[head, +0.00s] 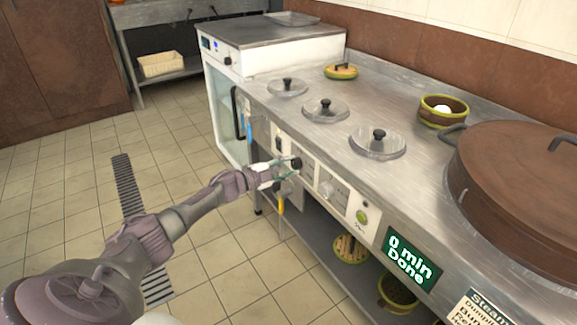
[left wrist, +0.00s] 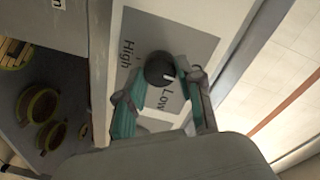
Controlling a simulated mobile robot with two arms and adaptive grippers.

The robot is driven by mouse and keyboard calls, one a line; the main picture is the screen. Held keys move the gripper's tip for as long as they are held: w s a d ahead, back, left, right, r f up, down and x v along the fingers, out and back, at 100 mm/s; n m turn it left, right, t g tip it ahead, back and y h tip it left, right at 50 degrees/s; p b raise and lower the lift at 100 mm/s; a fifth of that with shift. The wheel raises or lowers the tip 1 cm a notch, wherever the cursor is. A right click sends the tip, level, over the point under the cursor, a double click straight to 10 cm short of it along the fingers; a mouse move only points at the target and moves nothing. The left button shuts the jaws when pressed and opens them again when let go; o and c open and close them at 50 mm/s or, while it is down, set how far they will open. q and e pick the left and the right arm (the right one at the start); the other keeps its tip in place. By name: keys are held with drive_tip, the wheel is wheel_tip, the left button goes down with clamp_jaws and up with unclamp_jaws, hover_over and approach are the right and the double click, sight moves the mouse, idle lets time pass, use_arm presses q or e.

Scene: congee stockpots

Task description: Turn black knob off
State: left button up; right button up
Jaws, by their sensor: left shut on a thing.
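The black knob (left wrist: 160,68) sits on a grey panel label marked "High" and "Low". It has a white mark on its side toward the right of the left wrist view. In the head view the knob (head: 296,162) is on the counter's white front panel. My left gripper (left wrist: 159,87) is shut on the knob, with one teal-padded finger on each side. In the head view my left gripper (head: 285,172) reaches the panel from the left. The exact finger contact is partly hidden. My right gripper is not in view.
A white knob (head: 328,188) and a green button (head: 362,216) are farther right on the panel. A green display (head: 411,261) reads "0 min Done". Lids (head: 326,108) and a brown steamer (head: 520,190) are on the counter. The tiled floor (head: 90,190) at left is clear.

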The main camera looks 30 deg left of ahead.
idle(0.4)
use_arm(q)
drive_tip(key=o, duration=1.2)
drive_tip(key=shift+c, duration=0.2)
drive_tip(key=v, duration=1.2)
drive_tip(key=shift+f, duration=0.1)
